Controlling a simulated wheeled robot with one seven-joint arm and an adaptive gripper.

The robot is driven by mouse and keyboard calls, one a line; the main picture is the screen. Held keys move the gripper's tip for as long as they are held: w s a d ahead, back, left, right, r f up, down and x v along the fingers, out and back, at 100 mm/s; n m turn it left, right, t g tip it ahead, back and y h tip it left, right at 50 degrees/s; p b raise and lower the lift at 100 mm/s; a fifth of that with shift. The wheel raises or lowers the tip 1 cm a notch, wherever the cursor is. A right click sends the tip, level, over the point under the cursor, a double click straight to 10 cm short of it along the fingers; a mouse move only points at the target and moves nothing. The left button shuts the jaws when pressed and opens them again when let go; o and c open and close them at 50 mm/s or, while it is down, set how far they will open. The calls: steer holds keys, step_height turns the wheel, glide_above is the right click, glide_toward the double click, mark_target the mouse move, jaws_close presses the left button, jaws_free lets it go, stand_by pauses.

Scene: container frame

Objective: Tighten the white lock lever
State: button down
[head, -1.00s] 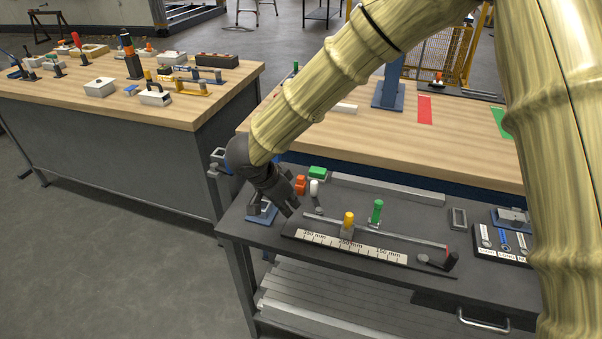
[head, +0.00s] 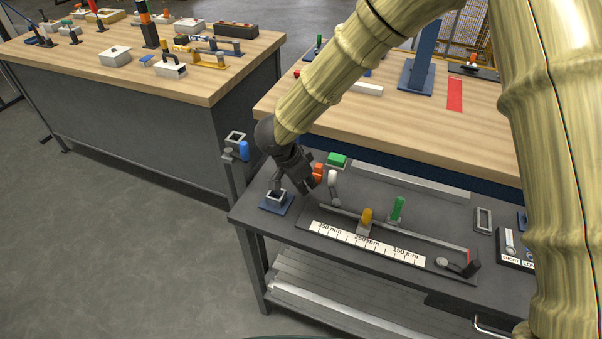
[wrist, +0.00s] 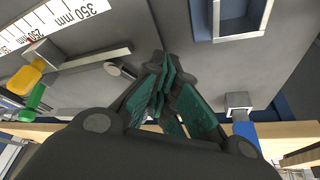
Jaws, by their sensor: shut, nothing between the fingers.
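The white lock lever (head: 332,178) stands upright near the left end of the rail on the dark bench, its white knob in plain sight in the head view. My gripper (head: 308,188) is just left of it, pointing down, shut and empty; I cannot tell whether it touches the lever. In the wrist view my gripper's fingers (wrist: 165,75) are together with nothing between them. The white knob does not show clearly in the wrist view. The rail's scale (head: 365,242) has a yellow-handled slider (head: 366,218) on it.
A green handle (head: 397,208) stands right of the slider. A blue-based holder (head: 276,203) is close left of my gripper. The wooden table (head: 420,130) lies behind.

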mark_target(334, 189)
steer(key=shift+w+d, duration=0.1)
steer(key=shift+d, duration=0.35)
steer(key=shift+w+d+f+p, duration=0.15)
steer(key=shift+w+d+p, duration=0.5)
steer(key=shift+w+d, duration=0.45)
steer(key=shift+d, duration=0.15)
steer(key=shift+d+p, duration=0.15)
steer(key=shift+p, duration=0.15)
